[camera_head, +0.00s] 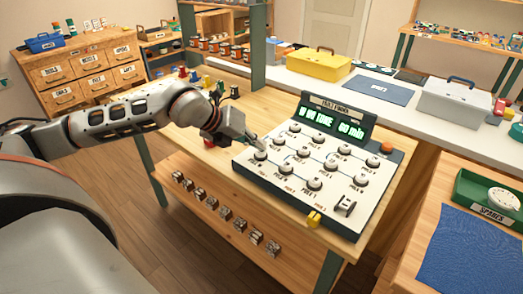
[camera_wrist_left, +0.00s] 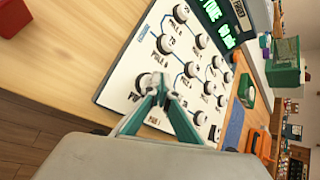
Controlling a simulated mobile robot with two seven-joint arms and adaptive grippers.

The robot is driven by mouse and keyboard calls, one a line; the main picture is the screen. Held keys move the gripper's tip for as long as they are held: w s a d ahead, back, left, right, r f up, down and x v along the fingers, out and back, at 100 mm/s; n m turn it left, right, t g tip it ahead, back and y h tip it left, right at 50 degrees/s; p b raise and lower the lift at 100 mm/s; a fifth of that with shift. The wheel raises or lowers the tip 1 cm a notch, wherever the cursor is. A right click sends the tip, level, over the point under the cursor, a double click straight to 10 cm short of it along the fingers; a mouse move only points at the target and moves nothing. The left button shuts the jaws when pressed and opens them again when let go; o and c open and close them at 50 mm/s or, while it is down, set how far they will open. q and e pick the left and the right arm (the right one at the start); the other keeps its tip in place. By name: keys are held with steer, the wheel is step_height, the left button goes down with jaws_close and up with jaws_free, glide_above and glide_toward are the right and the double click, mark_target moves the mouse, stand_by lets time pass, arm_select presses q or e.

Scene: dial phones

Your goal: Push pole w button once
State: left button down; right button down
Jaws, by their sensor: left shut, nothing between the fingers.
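A white panel (camera_head: 290,182) with several round white buttons joined by blue lines lies on the wooden bench; it also shows in the left wrist view (camera_wrist_left: 125,84). Each button has a small pole label, but I cannot read which one is pole W. A display (camera_head: 335,122) with green text stands at its back edge. My left gripper (camera_head: 257,143) is shut and empty, its fingertips right at the leftmost front button (camera_head: 260,156). In the left wrist view the fingertips (camera_wrist_left: 161,84) overlap that button (camera_wrist_left: 145,84); I cannot tell whether they touch it. My right gripper is not in view.
A green tray (camera_head: 487,197) and a blue mat (camera_head: 472,252) lie on the right bench. Several small blocks (camera_head: 225,213) line the lower shelf.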

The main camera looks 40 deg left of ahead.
mark_target(258, 152)
arm_select(q)
steer(key=shift+r, duration=0.5)
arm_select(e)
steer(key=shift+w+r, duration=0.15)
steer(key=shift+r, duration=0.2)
